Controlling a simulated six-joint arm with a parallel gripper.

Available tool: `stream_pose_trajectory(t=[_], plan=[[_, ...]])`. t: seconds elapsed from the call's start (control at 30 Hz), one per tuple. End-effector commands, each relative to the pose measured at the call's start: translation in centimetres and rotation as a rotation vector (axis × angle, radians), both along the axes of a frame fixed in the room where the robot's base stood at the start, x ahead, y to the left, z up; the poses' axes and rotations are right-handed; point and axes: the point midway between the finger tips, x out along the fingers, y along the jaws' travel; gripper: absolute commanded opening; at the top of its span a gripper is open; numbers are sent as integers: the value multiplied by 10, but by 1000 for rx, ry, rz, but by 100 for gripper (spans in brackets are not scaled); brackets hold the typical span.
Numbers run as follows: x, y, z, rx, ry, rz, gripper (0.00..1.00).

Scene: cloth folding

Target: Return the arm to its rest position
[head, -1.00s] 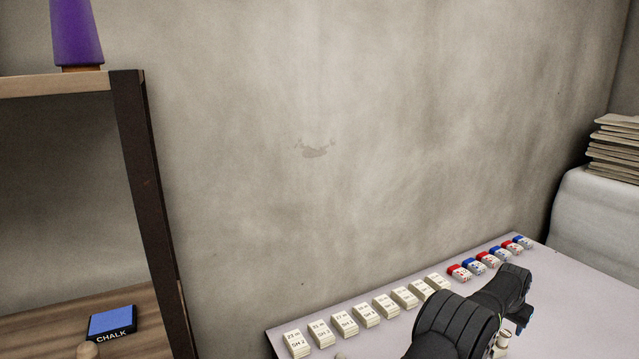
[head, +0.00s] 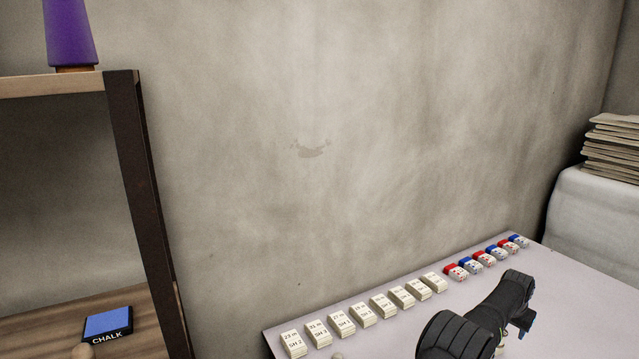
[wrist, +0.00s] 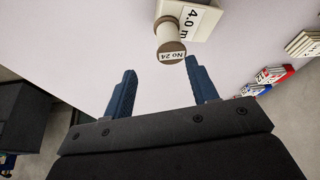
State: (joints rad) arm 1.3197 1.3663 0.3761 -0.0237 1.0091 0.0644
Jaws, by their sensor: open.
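My gripper (wrist: 160,92) is open in the wrist view, its two blue fingers spread wide with nothing between their tips. A small spool (wrist: 171,46) with a "No 24" label is just beyond the fingers, apart from them, beside a cream block (wrist: 188,14) marked "4.0 m". In the head view my black arm (head: 480,315) reaches over the pale table (head: 572,292) at the lower right; the fingers are not clearly seen there.
A row of cream labelled blocks (head: 362,314) and several red and blue topped pieces (head: 486,258) line the table's back edge along the wall. A shelf (head: 140,190) with a chalk box (head: 108,322) and purple cone (head: 70,32) stands left. Folded cloths (head: 612,148) are stacked at right.

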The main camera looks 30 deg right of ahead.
Motion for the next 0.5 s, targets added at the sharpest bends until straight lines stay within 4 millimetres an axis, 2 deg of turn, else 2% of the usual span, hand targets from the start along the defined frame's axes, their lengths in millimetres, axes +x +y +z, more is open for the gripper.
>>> stream_pose_trajectory(t=[0.5], plan=[[-77,20,49,-2,-1,-1,53]])
